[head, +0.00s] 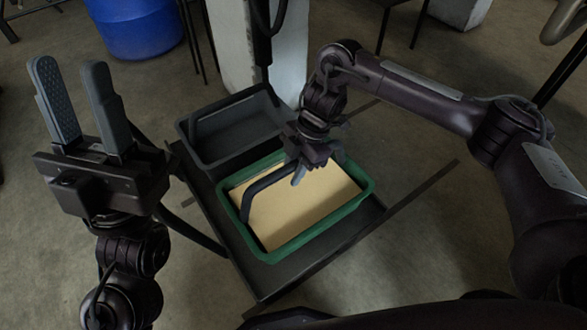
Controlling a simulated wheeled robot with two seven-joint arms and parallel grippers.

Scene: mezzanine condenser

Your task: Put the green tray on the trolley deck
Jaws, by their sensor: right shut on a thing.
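The green tray (362,190) has a tan flat load (305,205) inside and a dark arched handle (255,187) over it. It lies over the dark trolley deck (258,283); I cannot tell whether it rests on the deck or hangs just above it. My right gripper (298,178) comes down from above at the handle's far right part and is shut on it. The fingertips are partly hidden by the gripper body. My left gripper (70,66) is raised at the left, pointing up, open and empty, apart from the tray.
A dark grey tray (215,162) with its own handle sits directly behind the green tray. A pale column (232,45) rises behind it. A blue barrel (137,28) stands at the back left. Dark bars (430,180) stick out at the trolley's right. Concrete floor lies open at the right.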

